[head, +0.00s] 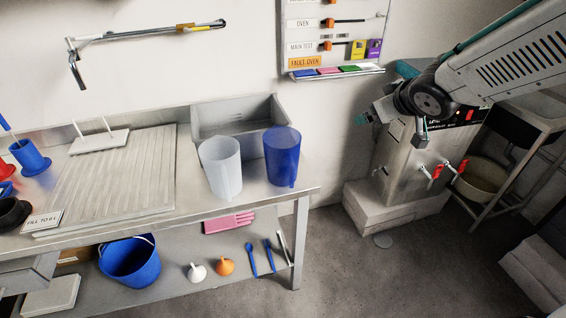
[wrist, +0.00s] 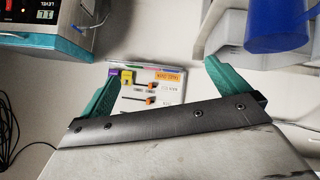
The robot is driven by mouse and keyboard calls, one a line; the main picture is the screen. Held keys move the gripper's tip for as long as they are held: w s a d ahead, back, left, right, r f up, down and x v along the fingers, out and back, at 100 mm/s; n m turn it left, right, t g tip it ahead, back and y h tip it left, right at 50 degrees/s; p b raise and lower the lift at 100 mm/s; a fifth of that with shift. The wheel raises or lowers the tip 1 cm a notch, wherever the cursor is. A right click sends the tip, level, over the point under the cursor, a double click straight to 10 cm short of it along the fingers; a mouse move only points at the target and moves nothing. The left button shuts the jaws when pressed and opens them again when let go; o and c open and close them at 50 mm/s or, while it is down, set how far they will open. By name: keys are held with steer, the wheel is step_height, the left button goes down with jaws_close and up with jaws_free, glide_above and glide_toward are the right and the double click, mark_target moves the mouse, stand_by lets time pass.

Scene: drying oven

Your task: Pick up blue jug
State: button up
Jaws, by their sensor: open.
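The blue jug (head: 282,157) stands upright on the steel bench, near its right end, just right of a translucent white jug (head: 225,166). Part of the blue jug (wrist: 277,25) also shows at the upper right of the wrist view, cut off by the frame edge. My gripper (head: 393,118) is in front of the machine, to the right of the blue jug and apart from it. In the wrist view the two green fingers of my gripper (wrist: 160,80) are wide apart with nothing between them.
A grey bin (head: 240,115) stands behind the jugs against the wall. A ribbed draining board (head: 105,180) fills the bench's left part. A machine with red-handled taps (head: 415,165) stands at right. A blue bucket (head: 130,262) is on the lower shelf. Floor between bench and machine is clear.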

steer(key=w+a+f+n+y, duration=0.3)
steer(key=w+a+f+y, duration=0.15)
steer(key=a, duration=0.35)
steer(key=n+g+y, duration=0.4)
steer(key=y, duration=0.3)
glide_toward(285, 139)
steer(key=s+a+r, duration=0.2)
steer(key=s+a, duration=0.2)
steer(key=a, duration=0.1)
steer(key=shift+h, duration=0.25)
steer(key=x, duration=0.5)
steer(key=shift+w+d, duration=0.25)
steer(key=shift+w, duration=0.15)
steer(key=shift+r, duration=0.1)
steer(key=c, duration=1)
